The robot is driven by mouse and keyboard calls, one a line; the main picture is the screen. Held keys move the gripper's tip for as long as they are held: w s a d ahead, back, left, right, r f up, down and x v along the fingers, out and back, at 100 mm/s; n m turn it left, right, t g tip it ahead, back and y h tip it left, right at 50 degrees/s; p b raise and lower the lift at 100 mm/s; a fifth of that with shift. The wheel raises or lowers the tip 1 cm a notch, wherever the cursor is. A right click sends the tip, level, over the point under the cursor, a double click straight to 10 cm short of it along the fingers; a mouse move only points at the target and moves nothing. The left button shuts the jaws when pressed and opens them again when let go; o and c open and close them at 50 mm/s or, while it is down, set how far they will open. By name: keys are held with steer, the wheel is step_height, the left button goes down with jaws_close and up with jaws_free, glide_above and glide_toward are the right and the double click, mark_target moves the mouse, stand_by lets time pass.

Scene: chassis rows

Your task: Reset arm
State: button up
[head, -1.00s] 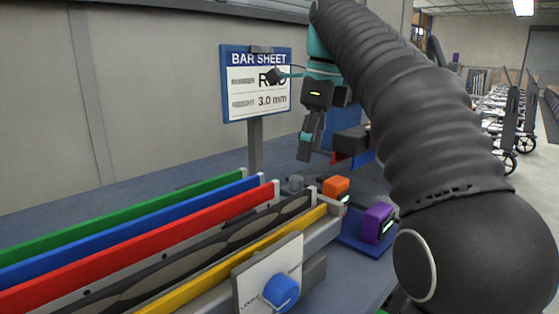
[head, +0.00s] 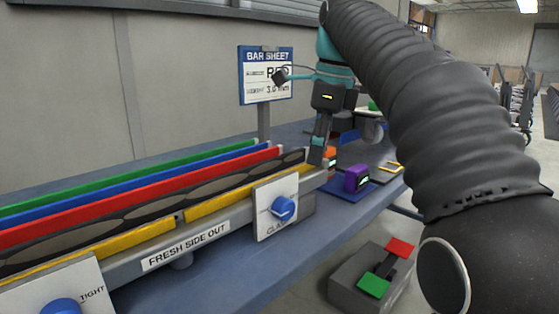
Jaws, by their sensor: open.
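My gripper (head: 318,152) hangs pointing down at the end of my black-sleeved arm, above the right end of the coloured bars. It is open, and I see nothing held in it. It partly hides an orange block (head: 331,153) behind it. A purple block (head: 356,178) sits on a blue pad just right of it. The bar sheet sign (head: 266,74) stands behind on a post, and a cable by my gripper covers part of its text.
Green, blue, red and yellow bars (head: 140,241) lie lengthwise on the bench. Panels with blue knobs (head: 283,208) stand at the front edge. A grey box (head: 345,283) with red and green pedals is on the floor below. My arm blocks the right side.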

steer(key=s+d+f+n+t, duration=0.2)
steer(key=s+d+f+n, duration=0.2)
steer(key=s+f+n, duration=0.6)
steer(key=s+d+f+n+t+h, duration=0.1)
steer(key=s+d+f+n, duration=0.3)
steer(key=s+f+n, duration=0.7)
step_height(320, 180, down, 6)
steer(key=shift+s+d+r+t+h, duration=0.25)
steer(key=shift+s+t, duration=0.2)
steer(key=shift+t, duration=0.35)
